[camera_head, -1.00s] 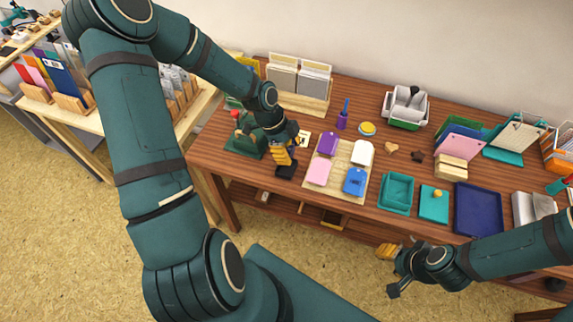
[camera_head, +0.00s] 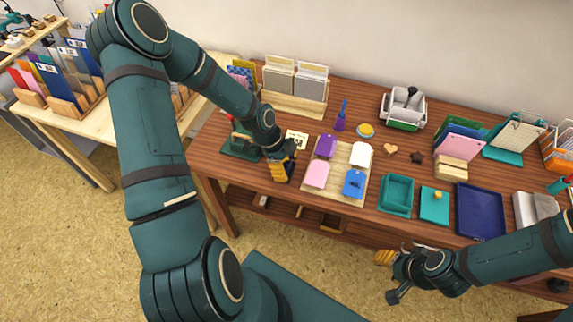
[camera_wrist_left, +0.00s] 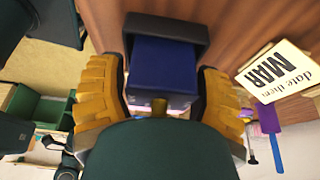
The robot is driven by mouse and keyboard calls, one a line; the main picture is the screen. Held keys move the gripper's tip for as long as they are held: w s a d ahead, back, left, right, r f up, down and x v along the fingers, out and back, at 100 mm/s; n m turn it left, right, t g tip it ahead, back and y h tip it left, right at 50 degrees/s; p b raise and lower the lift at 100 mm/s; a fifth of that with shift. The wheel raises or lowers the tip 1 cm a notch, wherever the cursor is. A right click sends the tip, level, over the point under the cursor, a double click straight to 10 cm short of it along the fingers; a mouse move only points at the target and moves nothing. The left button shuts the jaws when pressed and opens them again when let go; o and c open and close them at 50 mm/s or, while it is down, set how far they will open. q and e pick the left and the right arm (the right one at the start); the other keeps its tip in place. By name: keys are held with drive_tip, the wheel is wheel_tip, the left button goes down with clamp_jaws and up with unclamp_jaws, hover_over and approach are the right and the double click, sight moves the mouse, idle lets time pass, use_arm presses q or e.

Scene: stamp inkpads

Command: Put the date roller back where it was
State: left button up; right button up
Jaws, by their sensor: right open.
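My left gripper (camera_head: 282,172) is over the left part of the wooden table, between the green press and the stamp pad board. In the left wrist view its yellow fingers (camera_wrist_left: 160,100) close on both sides of the date roller (camera_wrist_left: 165,62), a black frame with a blue body and a brass-coloured stem. In the head view the roller is mostly hidden by the gripper. A card reading "date then MAR" (camera_wrist_left: 274,70) lies beside it and shows in the head view (camera_head: 297,140). My right gripper (camera_head: 388,270) is open and empty before the table's front edge.
A pale board (camera_head: 340,197) with purple, pink, white and blue pads lies right of my left gripper. The green press (camera_head: 240,143) stands left. A card rack (camera_head: 297,103), a blue-purple tool (camera_head: 341,118) and teal tray (camera_head: 396,197) are around.

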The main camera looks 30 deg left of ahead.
use_arm(q)
drive_tip(key=shift+o, duration=0.8)
drive_tip(key=shift+r, duration=0.2)
drive_tip(key=p+v, duration=0.3)
drive_tip(key=v, duration=0.9)
drive_tip(key=d+f+n, duration=0.2)
drive_tip(key=d, duration=0.3)
drive_tip(key=s+d+f+n, duration=0.1)
drive_tip(key=d+f+n, duration=0.1)
drive_tip(key=d, duration=0.3)
drive_tip(key=d+f+n+h, duration=0.1)
drive_tip(key=d+f+n, duration=0.2)
drive_tip(key=d+n, duration=0.1)
drive_tip(key=shift+s+d, duration=0.4)
drive_tip(key=shift+d, duration=0.1)
drive_tip(key=s+d+f+n+y, duration=0.1)
drive_tip(key=s+d+f+n, duration=0.3)
drive_tip(key=n, duration=0.5)
drive_tip(key=shift+s+d+f+t, duration=0.3)
drive_tip(key=shift+s+d+t, duration=0.1)
drive_tip(key=shift+s+d, duration=0.95)
